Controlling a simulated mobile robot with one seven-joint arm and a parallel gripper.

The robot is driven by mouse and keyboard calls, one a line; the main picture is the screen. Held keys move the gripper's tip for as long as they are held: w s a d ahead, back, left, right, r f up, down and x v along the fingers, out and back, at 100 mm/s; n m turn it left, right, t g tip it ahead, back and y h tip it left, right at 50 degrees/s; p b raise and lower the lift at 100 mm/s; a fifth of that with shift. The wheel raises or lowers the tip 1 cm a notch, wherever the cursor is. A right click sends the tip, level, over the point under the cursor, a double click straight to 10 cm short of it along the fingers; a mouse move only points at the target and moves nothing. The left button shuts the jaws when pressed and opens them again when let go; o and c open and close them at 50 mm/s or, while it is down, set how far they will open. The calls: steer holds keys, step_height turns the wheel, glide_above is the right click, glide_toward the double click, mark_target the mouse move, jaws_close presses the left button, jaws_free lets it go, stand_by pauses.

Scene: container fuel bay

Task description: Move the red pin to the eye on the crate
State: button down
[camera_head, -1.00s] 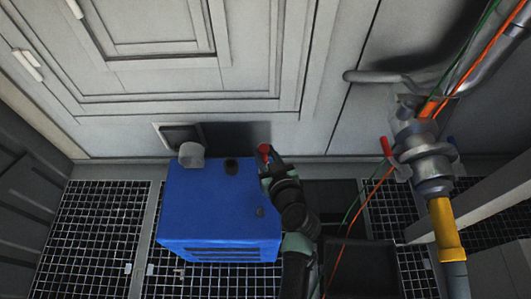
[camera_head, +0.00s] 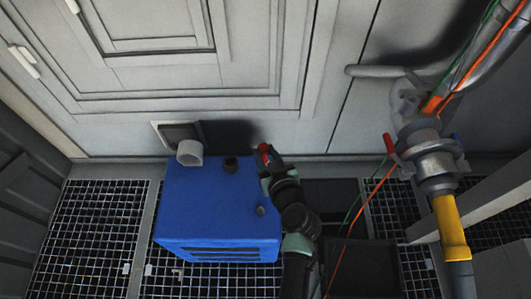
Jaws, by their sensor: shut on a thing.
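The red pin (camera_head: 264,149) shows as a small red end at the tip of my gripper (camera_head: 269,160), just beyond the back right corner of the blue crate (camera_head: 215,215). My gripper is shut on the pin; its fingers are small and partly hidden by my dark wrist. I cannot tell which of these is the eye. The pin is apart from both in the picture.
A white cup-like piece (camera_head: 189,152) sits at the crate's back left. A pipe coupling (camera_head: 434,160) with a red handle (camera_head: 390,144) and a yellow sleeve (camera_head: 451,228) stands at right. Green and orange cables (camera_head: 360,210) hang right of my arm. A panelled wall (camera_head: 100,130) closes the back.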

steer(key=shift+f+b, duration=0.25)
steer(key=shift+b, duration=0.05)
steer(key=shift+f+b, duration=0.35)
steer(key=shift+b, duration=0.1)
steer(key=c, duration=0.5)
jaws_free()
steer(key=shift+r, duration=0.1)
